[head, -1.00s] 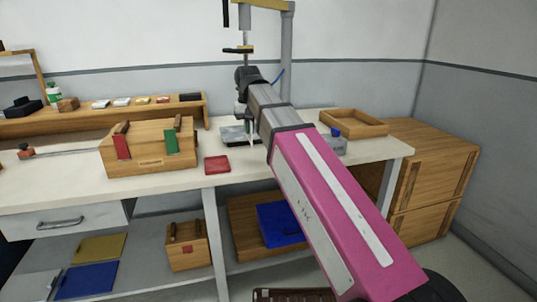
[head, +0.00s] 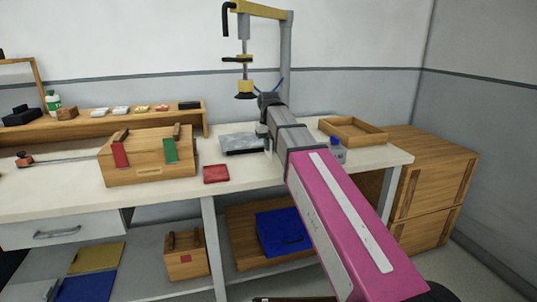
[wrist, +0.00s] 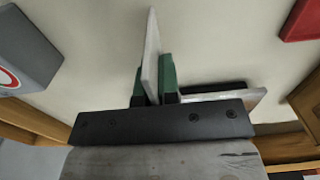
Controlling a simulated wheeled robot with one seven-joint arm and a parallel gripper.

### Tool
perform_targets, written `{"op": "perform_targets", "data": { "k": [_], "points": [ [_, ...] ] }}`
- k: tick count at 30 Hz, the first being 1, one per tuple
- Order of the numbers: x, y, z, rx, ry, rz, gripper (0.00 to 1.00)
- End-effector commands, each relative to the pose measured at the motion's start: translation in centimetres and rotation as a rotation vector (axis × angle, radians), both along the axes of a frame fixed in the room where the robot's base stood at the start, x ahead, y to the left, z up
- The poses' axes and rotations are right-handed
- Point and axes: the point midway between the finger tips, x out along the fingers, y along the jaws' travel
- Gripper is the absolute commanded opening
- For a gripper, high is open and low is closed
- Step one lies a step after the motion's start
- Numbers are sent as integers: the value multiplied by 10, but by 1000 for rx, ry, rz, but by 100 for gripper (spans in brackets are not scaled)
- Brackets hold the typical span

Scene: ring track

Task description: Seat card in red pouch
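My gripper (wrist: 154,88) has green fingers, shut on a thin pale card (wrist: 151,45). The card stands edge-on between the fingers and sticks out beyond them, clear of the red thing. In the head view my pink and grey arm hides most of the gripper, and I cannot make out the card there.
A press (head: 245,88) with a grey plate (head: 243,143) below stands left of my arm. A wooden box (head: 150,160) with red and green tabs is at left.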

Motion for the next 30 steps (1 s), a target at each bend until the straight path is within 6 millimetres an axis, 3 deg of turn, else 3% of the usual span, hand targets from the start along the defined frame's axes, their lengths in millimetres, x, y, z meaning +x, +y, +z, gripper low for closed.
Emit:
{"op": "perform_targets", "data": {
  "k": [8, 19, 20, 22, 30],
  "points": [
    [-1, 0, -34, 0, 1, 0, 0],
    [-1, 0, -37, 0, 1, 0, 0],
    [-1, 0, -37, 0, 1, 0, 6],
    [-1, 0, -37, 0, 1, 0, 29],
    [0, 0, -37, 0, 1, 0, 29]
  ]
}}
